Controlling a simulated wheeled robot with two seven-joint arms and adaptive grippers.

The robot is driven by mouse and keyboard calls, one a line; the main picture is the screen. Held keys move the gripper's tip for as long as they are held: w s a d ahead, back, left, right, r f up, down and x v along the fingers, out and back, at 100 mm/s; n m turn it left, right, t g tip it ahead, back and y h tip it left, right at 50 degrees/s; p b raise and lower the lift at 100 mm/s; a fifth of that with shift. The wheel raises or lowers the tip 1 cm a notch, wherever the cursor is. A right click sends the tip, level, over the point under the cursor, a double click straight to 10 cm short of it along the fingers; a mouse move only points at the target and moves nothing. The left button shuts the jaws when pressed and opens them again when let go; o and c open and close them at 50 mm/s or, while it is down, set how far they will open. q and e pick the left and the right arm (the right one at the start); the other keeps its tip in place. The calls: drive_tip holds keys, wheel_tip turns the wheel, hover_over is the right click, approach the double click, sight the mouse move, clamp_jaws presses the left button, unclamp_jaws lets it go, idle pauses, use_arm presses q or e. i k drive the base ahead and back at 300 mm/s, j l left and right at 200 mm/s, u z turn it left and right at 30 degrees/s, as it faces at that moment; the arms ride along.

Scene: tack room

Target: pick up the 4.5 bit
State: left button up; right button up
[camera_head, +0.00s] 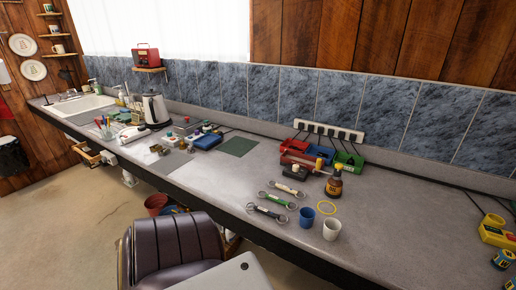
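Three bits lie in a row on the long grey counter (190,175), left of the cups. The front bit (267,213) has a dark mouthpiece with a small pale label. The middle bit (277,200) is green with a pale patch. The back bit (286,188) is cream coloured. Each has metal rings at its ends. The size markings are too small to read, so I cannot tell which is the 4.5 bit. Neither of my grippers is in view.
A blue cup (306,217), a white cup (331,229) and a yellow ring (327,208) stand or lie right of the bits. A brown bottle (334,184) and a red caddy (302,158) are behind. A dark chair (172,247) is at the counter's front.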

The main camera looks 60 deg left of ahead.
sight(272, 198)
drive_tip(key=u, duration=1.8)
